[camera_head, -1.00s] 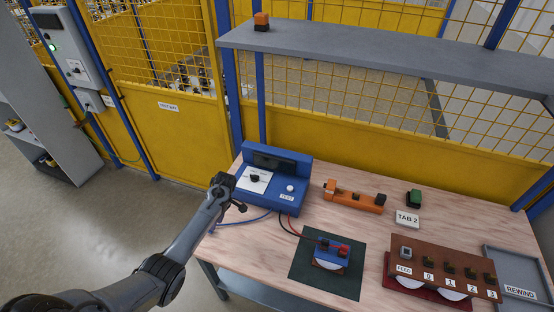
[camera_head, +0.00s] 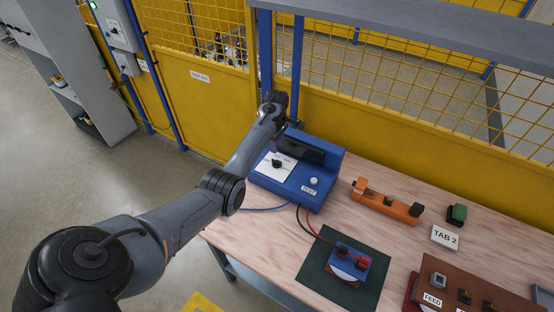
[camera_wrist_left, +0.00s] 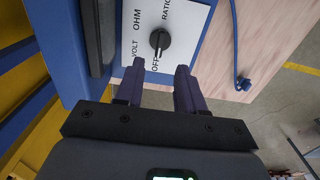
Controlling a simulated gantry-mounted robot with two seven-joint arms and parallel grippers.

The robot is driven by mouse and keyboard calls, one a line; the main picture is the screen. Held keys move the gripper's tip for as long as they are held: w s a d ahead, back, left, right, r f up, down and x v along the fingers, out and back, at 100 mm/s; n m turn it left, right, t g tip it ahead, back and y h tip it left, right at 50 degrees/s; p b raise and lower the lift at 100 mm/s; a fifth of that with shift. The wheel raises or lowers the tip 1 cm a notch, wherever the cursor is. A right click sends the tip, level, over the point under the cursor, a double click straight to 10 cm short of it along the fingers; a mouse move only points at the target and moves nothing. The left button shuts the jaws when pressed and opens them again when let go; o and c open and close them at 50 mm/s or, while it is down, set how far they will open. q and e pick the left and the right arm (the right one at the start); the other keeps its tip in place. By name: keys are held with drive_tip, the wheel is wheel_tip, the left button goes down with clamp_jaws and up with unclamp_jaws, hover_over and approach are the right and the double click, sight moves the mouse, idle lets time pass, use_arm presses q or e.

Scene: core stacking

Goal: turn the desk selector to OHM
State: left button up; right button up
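The desk selector is a black knob (camera_head: 277,163) on a white label plate (camera_head: 287,172) on the blue desk meter (camera_head: 262,178). In the left wrist view the knob (camera_wrist_left: 160,40) is ringed by the words VOLT, OHM, RATIO and OFF. Its pale pointer mark seems to face OFF. My left gripper (camera_head: 274,147) is above and behind the knob in the head view. In the left wrist view its two dark purple fingers (camera_wrist_left: 156,85) are apart and empty, with the knob ahead of the gap, not between them. My right gripper is in neither view.
A TEST button (camera_head: 313,181) sits on the meter's right. A blue cable (camera_wrist_left: 240,80) and red and black leads leave the meter. An orange fixture (camera_head: 385,202) and a small blue meter on a green mat (camera_head: 318,278) stand on the wooden table. A grey shelf (camera_head: 420,22) hangs above.

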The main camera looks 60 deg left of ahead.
sight(277, 160)
use_arm(q)
wheel_tip(277, 160, down, 9)
drive_tip(key=shift+r+b, duration=0.2)
drive_tip(key=shift+b, duration=0.5)
drive_tip(key=shift+c, duration=0.3)
clamp_jaws()
